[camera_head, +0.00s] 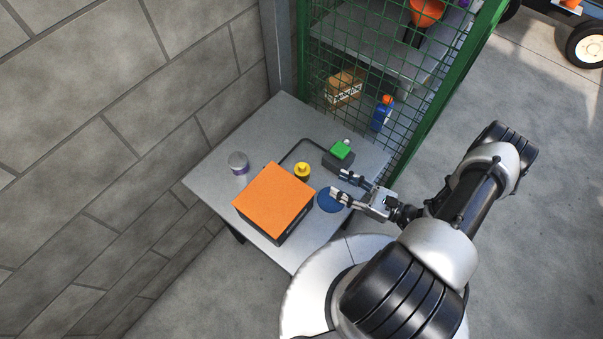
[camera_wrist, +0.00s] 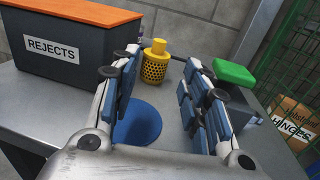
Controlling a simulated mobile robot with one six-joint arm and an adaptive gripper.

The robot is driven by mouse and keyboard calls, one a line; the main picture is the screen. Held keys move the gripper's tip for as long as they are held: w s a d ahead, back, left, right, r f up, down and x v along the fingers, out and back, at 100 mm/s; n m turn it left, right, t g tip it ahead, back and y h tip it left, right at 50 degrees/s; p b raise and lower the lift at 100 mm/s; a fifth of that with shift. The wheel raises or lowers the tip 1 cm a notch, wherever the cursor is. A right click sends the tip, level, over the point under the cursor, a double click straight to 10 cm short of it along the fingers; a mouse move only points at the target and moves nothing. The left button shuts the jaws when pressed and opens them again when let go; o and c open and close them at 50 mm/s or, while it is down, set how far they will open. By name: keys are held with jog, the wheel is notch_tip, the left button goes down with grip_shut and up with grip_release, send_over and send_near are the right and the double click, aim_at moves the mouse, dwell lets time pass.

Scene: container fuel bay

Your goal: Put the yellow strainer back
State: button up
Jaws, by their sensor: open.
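The yellow strainer (camera_head: 302,171) stands upright on the grey table, just right of the orange-lidded box. In the wrist view the strainer (camera_wrist: 155,62) is a yellow perforated cylinder with a narrower top, beyond my fingers. My gripper (camera_head: 341,184) is open and empty, low over the table's right side, apart from the strainer. In the wrist view my gripper's fingers (camera_wrist: 160,84) are spread, with the strainer showing past the gap between them. A round blue disc (camera_head: 330,201) lies on the table below the gripper; it also shows in the wrist view (camera_wrist: 138,124).
A dark box labelled REJECTS (camera_wrist: 62,53) with an orange lid (camera_head: 274,199) stands left of the strainer. A dark block with a green top (camera_head: 341,149) stands behind the gripper. A grey tin (camera_head: 238,162) is at the left. Green mesh (camera_head: 345,55) borders the table's back right.

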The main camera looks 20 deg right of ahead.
send_near(302, 165)
jog(key=x, duration=0.4)
jog(key=shift+a+f+b, duration=0.1)
jog(key=shift+f+b, duration=0.15)
jog(key=shift+b, duration=0.1)
jog(key=shift+r+b+x, duration=0.2)
jog(key=shift+b+x, duration=0.25)
jog(key=shift+x, duration=2.5)
jog(key=shift+c, duration=0.2)
grip_shut()
